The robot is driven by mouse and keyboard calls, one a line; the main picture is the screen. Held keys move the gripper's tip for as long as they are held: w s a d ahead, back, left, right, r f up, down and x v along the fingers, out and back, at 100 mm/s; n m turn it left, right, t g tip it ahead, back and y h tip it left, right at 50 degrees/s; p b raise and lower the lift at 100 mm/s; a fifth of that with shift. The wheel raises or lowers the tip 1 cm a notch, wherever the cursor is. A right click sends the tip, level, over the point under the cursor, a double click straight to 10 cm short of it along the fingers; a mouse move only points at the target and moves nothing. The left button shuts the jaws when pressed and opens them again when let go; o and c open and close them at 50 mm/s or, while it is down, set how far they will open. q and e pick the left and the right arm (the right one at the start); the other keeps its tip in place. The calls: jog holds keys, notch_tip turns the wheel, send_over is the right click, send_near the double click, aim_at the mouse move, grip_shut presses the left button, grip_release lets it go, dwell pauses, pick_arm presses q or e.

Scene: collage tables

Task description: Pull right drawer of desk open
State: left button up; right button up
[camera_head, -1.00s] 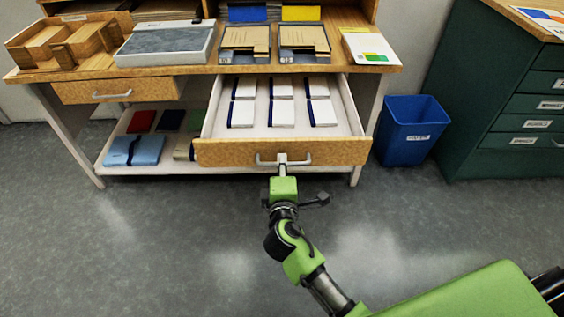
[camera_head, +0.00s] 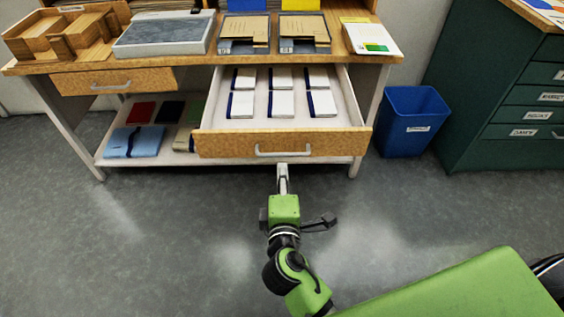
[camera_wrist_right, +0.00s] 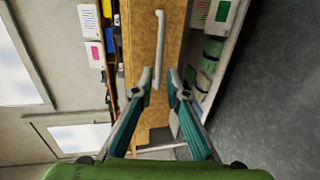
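The right drawer (camera_head: 222,146) of the desk stands pulled out, with white boxes with blue bands (camera_head: 283,104) in rows inside. Its pale bar handle (camera_head: 283,153) is on the wooden front. My right gripper (camera_head: 282,170) is just in front of the handle and apart from it. My left gripper is not in view.
The desk's left drawer (camera_head: 115,81) is shut. A lower shelf (camera_head: 110,158) holds folders and books. A blue bin (camera_head: 412,121) and a green cabinet (camera_head: 478,90) stand to the right. Trays and papers lie on the desktop (camera_head: 200,61). The grey floor in front is clear.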

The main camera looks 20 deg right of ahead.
jog(key=shift+v, duration=1.55)
jog(key=shift+f, duration=0.1)
